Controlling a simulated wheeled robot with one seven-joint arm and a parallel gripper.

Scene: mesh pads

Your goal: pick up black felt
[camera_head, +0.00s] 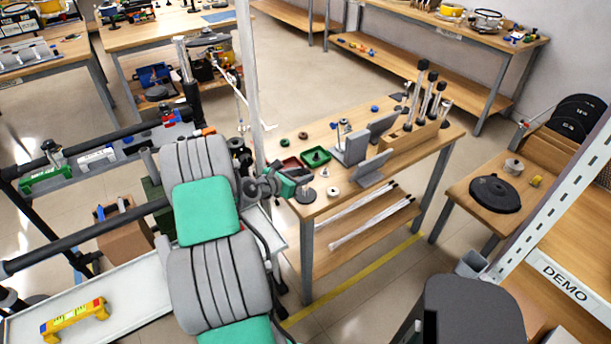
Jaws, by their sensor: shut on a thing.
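My gripper (303,181) is at the left end of the wooden workbench (338,202), beyond my grey and green arm. It is shut on a small dark round pad (306,196), which looks like the black felt. The pad is at the fingertips, close to the bench's front left edge. I cannot tell whether it touches the bench top. The fingers are small here, and the grip itself is partly hidden.
A green tray (316,157) and a red tray (284,167) lie just behind my gripper. A pale round piece (333,191) lies to its right. Grey stands (352,147) and a wooden rack (412,139) fill the bench's right. A metal post (247,70) rises at the left.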

